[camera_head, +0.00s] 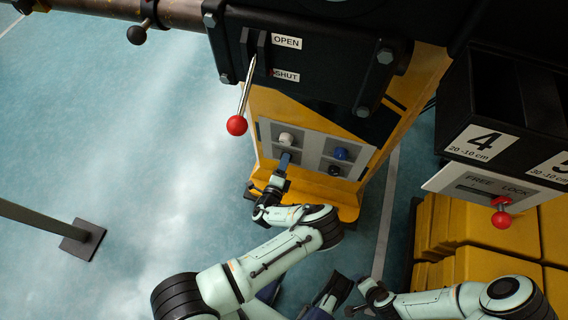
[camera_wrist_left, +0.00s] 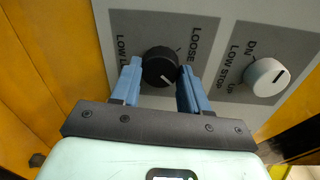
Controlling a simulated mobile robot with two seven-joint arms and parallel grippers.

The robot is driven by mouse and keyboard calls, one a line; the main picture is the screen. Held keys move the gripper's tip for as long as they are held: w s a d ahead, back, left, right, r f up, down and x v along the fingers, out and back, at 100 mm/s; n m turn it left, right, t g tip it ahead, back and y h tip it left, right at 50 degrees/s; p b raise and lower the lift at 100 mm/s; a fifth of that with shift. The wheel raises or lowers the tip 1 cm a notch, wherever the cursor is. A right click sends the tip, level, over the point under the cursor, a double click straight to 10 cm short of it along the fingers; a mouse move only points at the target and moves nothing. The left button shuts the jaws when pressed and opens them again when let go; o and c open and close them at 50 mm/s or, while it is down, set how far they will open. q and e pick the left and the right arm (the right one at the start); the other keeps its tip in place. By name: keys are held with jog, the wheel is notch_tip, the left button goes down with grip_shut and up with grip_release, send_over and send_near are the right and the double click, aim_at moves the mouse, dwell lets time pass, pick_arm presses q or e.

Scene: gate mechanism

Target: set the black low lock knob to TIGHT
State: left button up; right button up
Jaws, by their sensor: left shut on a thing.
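The black low lock knob (camera_wrist_left: 161,67) sits on a grey plate between the two blue fingers of my left gripper (camera_wrist_left: 160,88) in the left wrist view. The fingers are shut on it from both sides. In the head view my left gripper (camera_head: 285,160) reaches the lower left of the panel (camera_head: 310,147) and hides the knob.
A white low stop knob (camera_wrist_left: 266,77) is close beside; it also shows in the head view (camera_head: 286,139). A blue knob (camera_head: 341,153) and another dark knob (camera_head: 334,170) are on the panel's right. Above hangs a red-tipped lever (camera_head: 237,125). My right gripper's jaws are unclear.

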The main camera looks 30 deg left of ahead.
pick_arm(q)
jog(key=shift+s+a+m, duration=0.1)
jog(key=shift+m, duration=0.4)
pick_arm(e)
jog(key=shift+s+f, duration=0.25)
pick_arm(q)
jog(key=o, duration=1.1)
jog(key=shift+c, duration=0.2)
pick_arm(e)
jog(key=shift+r, duration=0.1)
pick_arm(q)
jog(key=f+p+v, duration=0.1)
jog(key=p+v, duration=0.2)
jog(key=v, duration=1)
jog(key=shift+s+d+r, duration=0.15)
jog(key=shift+d+r, duration=0.05)
jog(key=shift+r, duration=0.25)
pick_arm(e)
jog(key=shift+y, duration=0.3)
jog(key=r, duration=0.1)
jog(key=a+r, duration=0.1)
jog(key=r, duration=0.2)
jog(key=shift+a, duration=0.4)
jog(key=shift+s, duration=0.1)
